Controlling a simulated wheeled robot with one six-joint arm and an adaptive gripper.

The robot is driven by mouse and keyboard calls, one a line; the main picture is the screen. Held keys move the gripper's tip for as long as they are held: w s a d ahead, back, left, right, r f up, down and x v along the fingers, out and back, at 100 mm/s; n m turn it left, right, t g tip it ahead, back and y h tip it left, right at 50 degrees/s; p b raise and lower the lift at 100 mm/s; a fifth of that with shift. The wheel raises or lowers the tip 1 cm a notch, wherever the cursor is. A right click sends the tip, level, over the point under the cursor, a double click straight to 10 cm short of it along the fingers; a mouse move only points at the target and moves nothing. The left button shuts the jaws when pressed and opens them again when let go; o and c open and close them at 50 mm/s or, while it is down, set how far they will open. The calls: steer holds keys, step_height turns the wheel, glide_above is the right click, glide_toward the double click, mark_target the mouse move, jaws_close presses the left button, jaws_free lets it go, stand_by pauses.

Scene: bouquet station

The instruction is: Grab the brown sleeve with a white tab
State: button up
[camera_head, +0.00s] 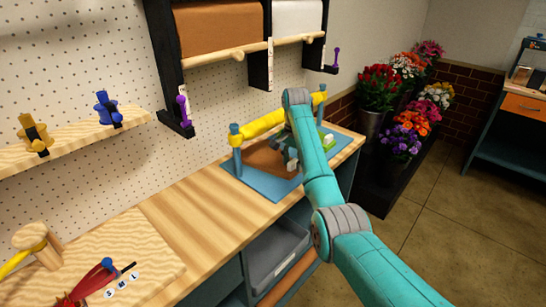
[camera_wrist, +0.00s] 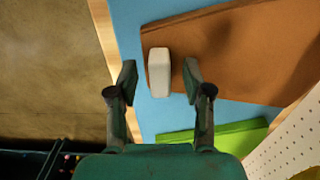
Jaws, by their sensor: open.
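The brown sleeve (camera_wrist: 245,50) lies flat on a blue mat (camera_wrist: 128,25) on the workbench. Its white tab (camera_wrist: 159,72) sticks out at the sleeve's left edge in the wrist view. My gripper (camera_wrist: 159,80) is open, with one finger on each side of the tab; I cannot tell whether either finger touches it. In the head view the brown sleeve (camera_head: 266,158) is partly hidden by my arm, and my gripper (camera_head: 291,160) is over its right part.
A green piece (camera_wrist: 225,135) lies beside the sleeve. A yellow roller (camera_head: 262,121) on blue posts stands behind the mat, below paper rolls on the pegboard. The wooden bench (camera_head: 195,210) left of the mat is clear.

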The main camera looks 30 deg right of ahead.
steer(key=shift+f, duration=0.25)
jaws_close()
steer(key=shift+d+r, duration=0.1)
